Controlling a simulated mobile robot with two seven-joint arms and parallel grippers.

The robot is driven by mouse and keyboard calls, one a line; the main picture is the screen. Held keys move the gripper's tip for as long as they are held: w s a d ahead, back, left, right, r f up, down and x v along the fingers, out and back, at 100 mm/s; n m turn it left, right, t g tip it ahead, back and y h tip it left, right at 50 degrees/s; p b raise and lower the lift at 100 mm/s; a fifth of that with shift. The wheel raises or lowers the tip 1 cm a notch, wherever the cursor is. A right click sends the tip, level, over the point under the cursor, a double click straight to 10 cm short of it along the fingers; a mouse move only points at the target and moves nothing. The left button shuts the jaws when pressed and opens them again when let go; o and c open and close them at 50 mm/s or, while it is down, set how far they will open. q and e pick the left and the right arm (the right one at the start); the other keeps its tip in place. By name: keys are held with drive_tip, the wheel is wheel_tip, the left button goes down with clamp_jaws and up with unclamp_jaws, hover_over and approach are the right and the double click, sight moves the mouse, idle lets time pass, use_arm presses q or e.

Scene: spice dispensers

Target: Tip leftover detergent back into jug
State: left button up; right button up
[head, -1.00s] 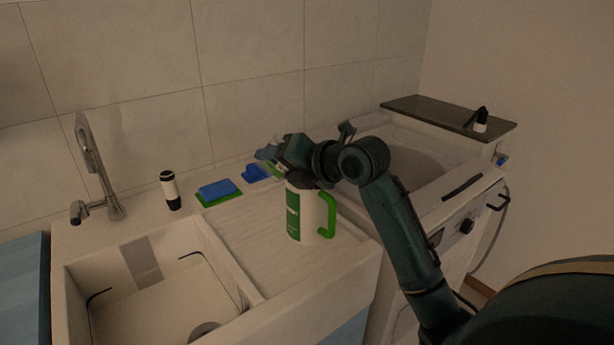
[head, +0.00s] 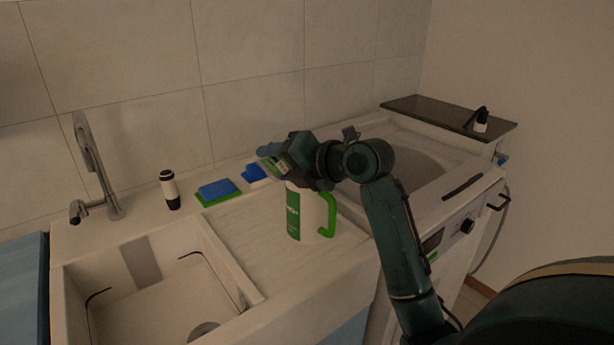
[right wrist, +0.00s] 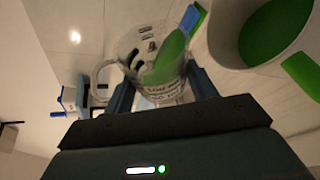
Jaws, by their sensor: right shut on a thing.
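The white jug (head: 307,212) with a green label and green handle (head: 328,215) stands upright on the ribbed drainboard. In the right wrist view the jug (right wrist: 212,42) is open at the top, with green liquid inside. My right gripper (head: 280,158) is just above and beside the jug's top, partly hiding it. It is shut on a clear measuring cup (right wrist: 158,84), which is tilted and holds green liquid (right wrist: 172,58) along one side. The cup is only partly visible in the head view (head: 272,164). I cannot tell whether liquid is leaving the cup. My left gripper is not in view.
Blue and green sponges (head: 217,190) and a black-and-white bottle (head: 170,190) stand behind the drainboard. The sink (head: 150,290) and faucet (head: 98,170) are to the left. A white appliance (head: 445,205) is to the right. The drainboard left of the jug is clear.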

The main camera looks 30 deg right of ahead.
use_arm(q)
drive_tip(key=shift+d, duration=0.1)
use_arm(e)
drive_tip(key=shift+f+y, duration=0.15)
drive_tip(key=shift+y, duration=0.15)
use_arm(q)
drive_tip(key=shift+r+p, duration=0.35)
drive_tip(key=shift+p, duration=0.15)
use_arm(e)
drive_tip(key=shift+d+r+m+y, duration=0.15)
drive_tip(key=shift+r+m+y, duration=0.2)
drive_tip(key=shift+m, duration=0.45)
idle(0.6)
use_arm(q)
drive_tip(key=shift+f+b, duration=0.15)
drive_tip(key=shift+b, duration=0.15)
use_arm(e)
drive_tip(key=shift+w+d+r+m+t+y, duration=0.1)
drive_tip(key=shift+d+r+m+t+y, duration=0.1)
drive_tip(key=shift+d+m, duration=0.2)
drive_tip(key=shift+d+r+m+t+y, duration=0.2)
drive_tip(key=shift+d+m, duration=0.1)
drive_tip(key=shift+d, duration=0.1)
idle(0.5)
